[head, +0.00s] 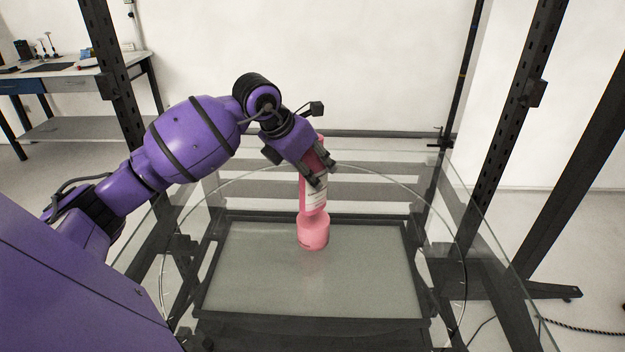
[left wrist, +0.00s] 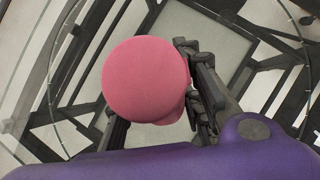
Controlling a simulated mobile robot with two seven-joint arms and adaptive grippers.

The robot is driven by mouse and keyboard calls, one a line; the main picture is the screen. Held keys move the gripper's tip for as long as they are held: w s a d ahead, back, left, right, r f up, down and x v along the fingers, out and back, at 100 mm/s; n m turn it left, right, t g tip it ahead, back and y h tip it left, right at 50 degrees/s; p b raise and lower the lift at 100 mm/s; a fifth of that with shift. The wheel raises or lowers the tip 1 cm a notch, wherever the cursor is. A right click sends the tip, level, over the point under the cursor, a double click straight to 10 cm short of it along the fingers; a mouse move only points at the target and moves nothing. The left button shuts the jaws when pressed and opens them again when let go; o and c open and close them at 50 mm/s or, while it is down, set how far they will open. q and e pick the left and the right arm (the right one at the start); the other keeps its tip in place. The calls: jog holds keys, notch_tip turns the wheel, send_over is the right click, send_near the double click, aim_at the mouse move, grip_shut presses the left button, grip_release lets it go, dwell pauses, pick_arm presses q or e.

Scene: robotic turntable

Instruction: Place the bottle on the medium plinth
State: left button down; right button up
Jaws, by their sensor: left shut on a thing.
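The bottle (head: 314,198) is pinkish red with a pale label and looks roughly upright in the head view. My left gripper (head: 319,179) is shut on it from the upper left. A pink round plinth (head: 313,234) stands directly below the bottle. The bottle's lower end meets the plinth's top in the picture; I cannot tell whether they touch. In the left wrist view the bottle (left wrist: 146,80) shows end-on as a large pink disc, with dark gripper fingers (left wrist: 160,112) at its sides. My right gripper is not in view.
The plinth stands on the grey panel (head: 260,290) of a dark-framed glass turntable, with bare surface around it. Dark uprights (head: 505,130) rise on both sides. A workbench (head: 80,68) with small tools stands at the far left.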

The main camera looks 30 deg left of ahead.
pick_arm(q)
jog(key=shift+w+a+f, duration=0.1)
jog(key=shift+w+f, duration=0.05)
jog(key=shift+f, duration=0.1)
notch_tip(320, 180, down, 3)
jog(key=shift+w+a+f, duration=0.15)
jog(key=shift+f, duration=0.05)
jog(key=c, duration=1.2)
grip_release()
jog(key=shift+f, duration=0.1)
jog(key=v, duration=1.2)
